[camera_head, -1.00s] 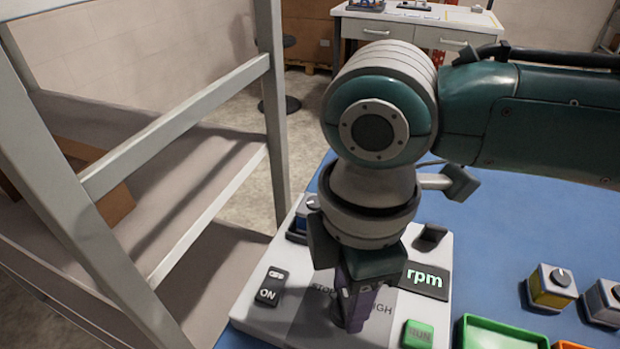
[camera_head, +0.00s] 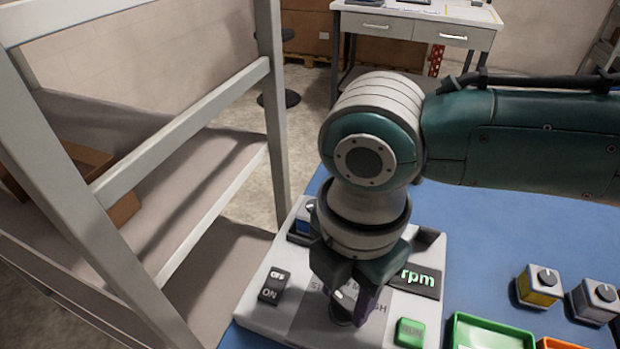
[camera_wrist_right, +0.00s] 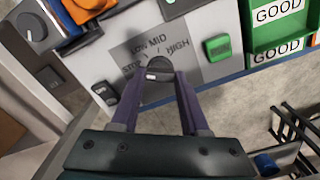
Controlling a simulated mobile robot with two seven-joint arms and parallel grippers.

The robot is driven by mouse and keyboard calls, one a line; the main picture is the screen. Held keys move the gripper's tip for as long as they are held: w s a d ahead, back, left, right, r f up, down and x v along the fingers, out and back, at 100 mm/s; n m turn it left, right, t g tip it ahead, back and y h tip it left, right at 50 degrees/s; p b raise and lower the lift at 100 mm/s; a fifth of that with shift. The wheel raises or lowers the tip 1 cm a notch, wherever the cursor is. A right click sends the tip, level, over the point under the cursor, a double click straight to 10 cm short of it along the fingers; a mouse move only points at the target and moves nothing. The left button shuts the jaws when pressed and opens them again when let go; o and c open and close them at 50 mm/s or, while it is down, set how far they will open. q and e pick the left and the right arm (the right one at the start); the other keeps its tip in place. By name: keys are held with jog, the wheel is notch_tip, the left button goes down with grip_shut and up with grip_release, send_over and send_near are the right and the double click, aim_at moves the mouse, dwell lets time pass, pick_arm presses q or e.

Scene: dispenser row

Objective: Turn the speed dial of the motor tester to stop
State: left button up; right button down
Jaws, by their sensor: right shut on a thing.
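The motor tester (camera_head: 262,315) is a pale grey box on the blue table top. Its speed dial (camera_wrist_right: 157,66) is a dark round knob with a white mark on its lower left side in the wrist view. STOP, LOW, MID and HIGH are printed around it; the mark's exact setting is hard to tell. My right gripper (camera_head: 346,300) points down with its purple fingers shut on the dial, one on each side, as the wrist view (camera_wrist_right: 157,78) also shows. In the head view the gripper mostly hides the dial. My left gripper is not in view.
The tester also carries an OFF/ON rocker (camera_head: 274,287), a green RUN button (camera_head: 409,333) and a dark display reading rpm (camera_head: 416,280). A green tray (camera_head: 488,340) and small boxes with knobs (camera_head: 539,285) stand to the right. A grey shelf frame (camera_head: 275,120) stands close on the left.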

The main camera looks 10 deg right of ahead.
aim_at(344, 302)
jog(key=shift+c, duration=2)
grip_release()
jog(key=shift+r, duration=0.1)
notch_tip(344, 302, up, 10)
jog(key=p, duration=0.1)
